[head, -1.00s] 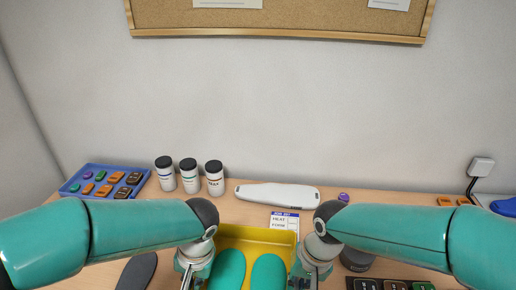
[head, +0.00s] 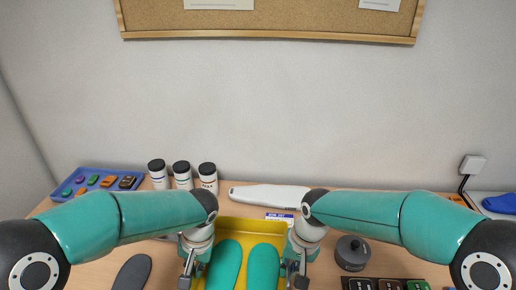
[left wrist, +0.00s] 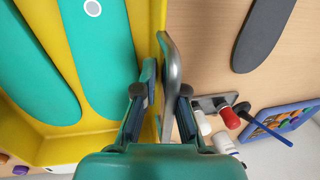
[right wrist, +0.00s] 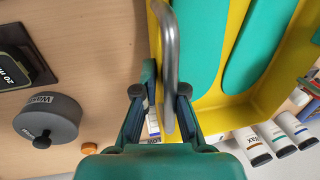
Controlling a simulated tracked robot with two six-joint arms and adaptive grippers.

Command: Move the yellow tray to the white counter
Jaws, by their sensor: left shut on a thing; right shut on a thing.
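The yellow tray (head: 262,228) is in front of me at the bottom middle of the head view, with two teal insoles (head: 226,264) (head: 262,266) lying in it. My left gripper (head: 190,272) is shut on the tray's left side, on a metal handle (left wrist: 170,85) in the left wrist view. My right gripper (head: 298,272) is shut on the right side, on the metal handle (right wrist: 169,70) in the right wrist view. The tray's near end is cut off in the head view.
A blue tray of small parts (head: 80,190) and several white bottles (head: 182,174) stand at the back left. A white elongated device (head: 268,196) lies behind the yellow tray. A dark grey pot (head: 352,254) stands right, a dark insole (head: 132,271) lies left.

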